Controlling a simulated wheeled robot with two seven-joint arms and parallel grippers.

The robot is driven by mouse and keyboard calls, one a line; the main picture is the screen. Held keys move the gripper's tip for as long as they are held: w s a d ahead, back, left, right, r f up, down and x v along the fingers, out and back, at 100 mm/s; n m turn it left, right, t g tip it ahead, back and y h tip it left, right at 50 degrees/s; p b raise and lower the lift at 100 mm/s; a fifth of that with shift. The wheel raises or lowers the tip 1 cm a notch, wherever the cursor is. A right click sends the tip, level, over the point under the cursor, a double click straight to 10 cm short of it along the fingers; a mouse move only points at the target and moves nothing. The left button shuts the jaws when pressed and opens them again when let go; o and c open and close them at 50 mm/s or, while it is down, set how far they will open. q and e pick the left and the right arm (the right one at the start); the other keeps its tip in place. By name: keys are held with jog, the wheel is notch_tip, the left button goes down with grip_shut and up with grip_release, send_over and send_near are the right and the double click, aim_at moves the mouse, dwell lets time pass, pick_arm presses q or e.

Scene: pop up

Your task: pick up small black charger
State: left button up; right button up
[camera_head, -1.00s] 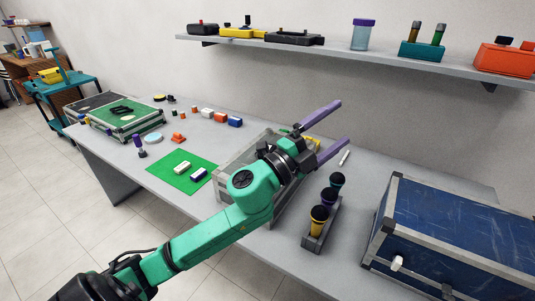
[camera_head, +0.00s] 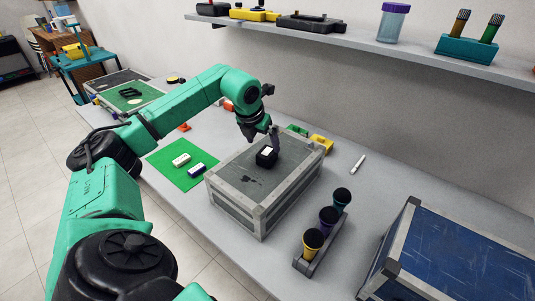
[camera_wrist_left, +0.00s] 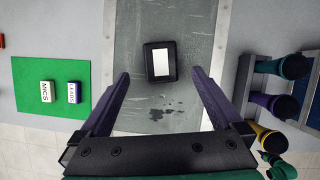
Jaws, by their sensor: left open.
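The small black charger (camera_head: 266,157) lies on top of the grey case (camera_head: 232,200), towards its back. In the left wrist view the charger (camera_wrist_left: 160,62) is a black block with a white face, lying on the scuffed case lid. My left gripper (camera_head: 262,141) is above the case, close to the charger in the head view. In the left wrist view my left gripper (camera_wrist_left: 160,74) is open, its purple fingers on either side of the charger with gaps on both sides. My right gripper is not in view.
A green mat (camera_head: 170,175) with two small blocks lies left of the case. A holder with three microphones (camera_head: 313,240) and a blue case (camera_head: 440,258) stand to the right. A shelf (camera_head: 380,50) hangs above the table's back. A white marker (camera_head: 358,164) lies on clear table.

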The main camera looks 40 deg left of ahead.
aim_at(267, 151)
pick_arm(q)
jog(key=p+x, duration=0.1)
jog(key=x, duration=0.3)
jog(key=shift+w+f+p, duration=0.15)
jog(key=shift+p, duration=0.25)
jog(key=shift+x, duration=1.1)
jog(key=shift+f, duration=0.2)
jog(key=c, duration=1.4)
grip_shut()
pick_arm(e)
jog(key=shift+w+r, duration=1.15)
pick_arm(q)
jog(key=shift+r, duration=0.2)
